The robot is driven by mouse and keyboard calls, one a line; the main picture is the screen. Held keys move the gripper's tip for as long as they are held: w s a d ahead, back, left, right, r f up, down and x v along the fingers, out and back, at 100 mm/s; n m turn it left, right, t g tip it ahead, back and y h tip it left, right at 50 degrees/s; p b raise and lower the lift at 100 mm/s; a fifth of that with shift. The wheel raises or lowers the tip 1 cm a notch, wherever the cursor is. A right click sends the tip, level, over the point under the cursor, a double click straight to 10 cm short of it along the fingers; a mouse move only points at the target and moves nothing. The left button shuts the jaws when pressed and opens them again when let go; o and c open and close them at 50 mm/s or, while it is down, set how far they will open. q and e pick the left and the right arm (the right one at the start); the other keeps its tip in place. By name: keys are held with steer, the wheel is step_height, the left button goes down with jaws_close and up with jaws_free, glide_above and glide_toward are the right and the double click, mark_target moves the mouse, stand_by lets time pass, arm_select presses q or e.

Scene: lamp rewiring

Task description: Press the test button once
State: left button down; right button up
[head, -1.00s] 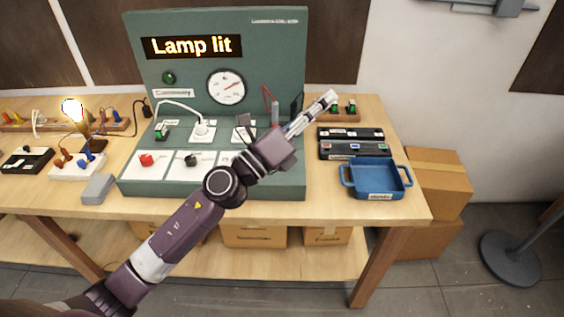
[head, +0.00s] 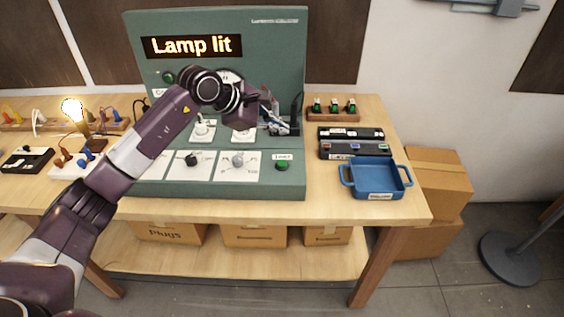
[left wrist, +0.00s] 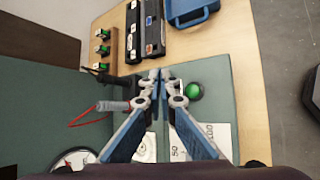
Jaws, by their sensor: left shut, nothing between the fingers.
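A green round button (head: 282,165), with a small label above it that I cannot read for certain, sits at the front right of the green console (head: 230,192). It also shows in the left wrist view (left wrist: 193,91), just right of my fingertips. My left gripper (head: 287,127) is shut and empty, above the console behind the button in the head view. In the left wrist view its fingertips (left wrist: 161,75) meet, apart from the button. The console display (head: 192,46) reads "Lamp lit". The bulb (head: 73,108) at the left glows. My right gripper is not in view.
A blue tray (head: 346,182) and black cases (head: 350,133) lie right of the console. A wooden block with green-topped parts (head: 334,117) stands behind them. A probe with a red lead (left wrist: 112,106) is close to my left fingers.

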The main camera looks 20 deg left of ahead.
arm_select(q)
steer(key=shift+f, duration=0.15)
steer(key=b, duration=0.4)
glide_above(280, 163)
step_height(280, 163, down, 7)
steer(key=shift+s+f, duration=0.1)
steer(key=shift+f+b, duration=0.5)
steer(key=shift+f, duration=0.2)
stand_by(0.7)
steer(key=shift+f+b, duration=0.35)
steer(key=shift+b, duration=0.2)
